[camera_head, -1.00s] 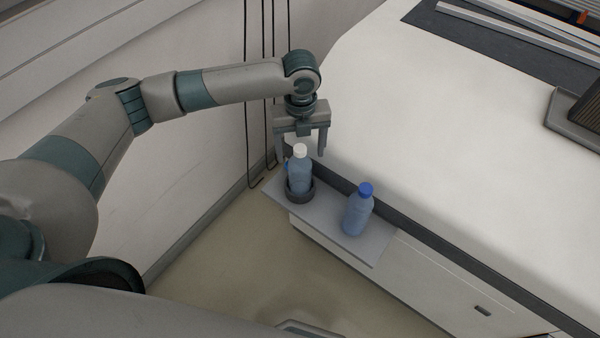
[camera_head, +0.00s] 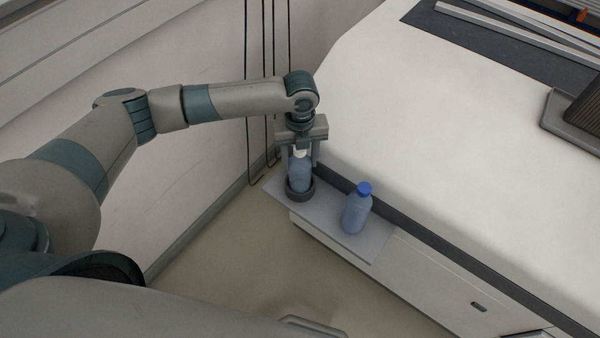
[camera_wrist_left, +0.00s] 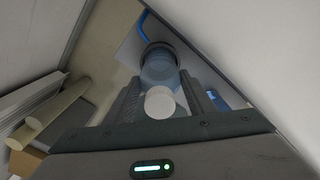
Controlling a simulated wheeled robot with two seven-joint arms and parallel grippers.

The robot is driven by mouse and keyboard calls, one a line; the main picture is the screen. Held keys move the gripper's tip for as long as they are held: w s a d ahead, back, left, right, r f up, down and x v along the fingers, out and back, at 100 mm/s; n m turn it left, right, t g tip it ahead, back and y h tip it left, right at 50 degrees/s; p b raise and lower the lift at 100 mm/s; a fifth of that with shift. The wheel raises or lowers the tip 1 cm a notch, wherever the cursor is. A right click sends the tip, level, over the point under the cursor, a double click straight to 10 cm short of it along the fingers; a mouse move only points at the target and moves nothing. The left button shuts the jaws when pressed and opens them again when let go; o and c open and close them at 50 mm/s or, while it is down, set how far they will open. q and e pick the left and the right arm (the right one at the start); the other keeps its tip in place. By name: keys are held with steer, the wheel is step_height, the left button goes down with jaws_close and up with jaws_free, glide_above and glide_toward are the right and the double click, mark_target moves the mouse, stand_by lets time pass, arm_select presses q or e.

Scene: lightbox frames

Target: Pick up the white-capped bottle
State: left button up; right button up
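The white-capped bottle, with its translucent blue body (camera_head: 300,176), stands upright in a dark round holder (camera_head: 300,193) on a small grey shelf. Its white cap (camera_wrist_left: 160,101) shows in the left wrist view. My left gripper (camera_head: 300,165) points down over the bottle, with one finger on each side of its upper part. The fingers look apart from the bottle, with narrow gaps in the left wrist view (camera_wrist_left: 161,85). The palm partly hides the cap in the head view. My right gripper is not in view.
A blue-capped bottle (camera_head: 356,210) stands on the same grey shelf (camera_head: 332,222), to the right. A large white surface (camera_head: 440,130) lies beside the shelf. Dark cables (camera_head: 248,110) hang along the wall behind the gripper. A dark tray (camera_head: 572,125) is at the far right.

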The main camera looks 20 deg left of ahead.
arm_select(q)
steer(key=c, duration=0.5)
steer(key=shift+r, duration=0.1)
steer(key=shift+c, duration=0.2)
steer(key=shift+r+b, duration=0.35)
steer(key=shift+r, duration=0.3)
step_height(320, 180, up, 7)
steer(key=shift+r+b, duration=0.2)
steer(key=shift+b, duration=0.9)
steer(key=shift+r, duration=0.55)
